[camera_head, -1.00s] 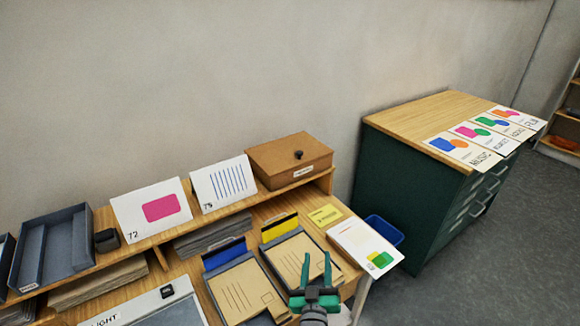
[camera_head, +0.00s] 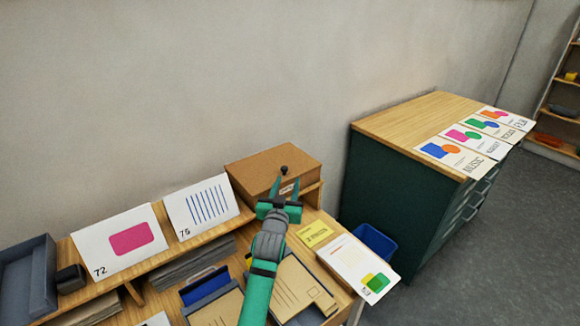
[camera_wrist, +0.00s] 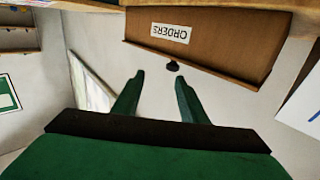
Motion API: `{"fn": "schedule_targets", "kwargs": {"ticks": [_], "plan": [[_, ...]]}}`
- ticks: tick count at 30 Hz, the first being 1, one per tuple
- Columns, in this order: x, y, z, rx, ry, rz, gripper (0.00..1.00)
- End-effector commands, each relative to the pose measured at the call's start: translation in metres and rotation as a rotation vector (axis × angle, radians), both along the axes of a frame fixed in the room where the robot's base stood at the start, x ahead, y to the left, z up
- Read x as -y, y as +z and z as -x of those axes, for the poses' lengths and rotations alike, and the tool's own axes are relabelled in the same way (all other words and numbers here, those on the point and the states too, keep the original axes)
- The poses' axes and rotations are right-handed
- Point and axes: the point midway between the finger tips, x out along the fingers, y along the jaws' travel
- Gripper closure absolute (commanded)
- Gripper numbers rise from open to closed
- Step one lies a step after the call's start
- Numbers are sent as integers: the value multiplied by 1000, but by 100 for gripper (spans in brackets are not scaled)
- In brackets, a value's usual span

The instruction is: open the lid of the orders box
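The orders box (camera_head: 258,168) is a brown box with a shut lid, on the raised shelf against the wall. Its dark knob (camera_head: 283,169) stands on the lid near the front edge. In the wrist view the box (camera_wrist: 222,32) appears upside down, with its "ORDERS" label (camera_wrist: 171,33) readable and the knob (camera_wrist: 173,66) below it. My gripper (camera_head: 286,184) is open and empty in front of the box. In the wrist view its fingertips (camera_wrist: 160,78) point at the box, and the knob appears just beyond them, nearer the right finger. I see no contact.
Cards 72 (camera_head: 125,238) and 75 (camera_head: 203,208) stand left of the box on the shelf. Envelope trays (camera_head: 290,285) and a yellow note (camera_head: 314,233) lie below. A blue bin (camera_head: 375,243) and a green cabinet (camera_head: 400,180) are to the right.

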Motion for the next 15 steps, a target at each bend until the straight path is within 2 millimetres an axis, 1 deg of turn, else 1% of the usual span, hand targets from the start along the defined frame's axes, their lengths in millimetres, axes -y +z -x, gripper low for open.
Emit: {"fn": "schedule_targets", "kwargs": {"ticks": [1,2,7,11,15], "plan": [[-11,1,-6,0,14,-2,61],[-14,1,-10,1,18,-2,61],[-25,1,-39,1,35,-3,61],[-25,1,-61,1,39,-2,61],[-14,1,-81,0,31,-1,61]]}}
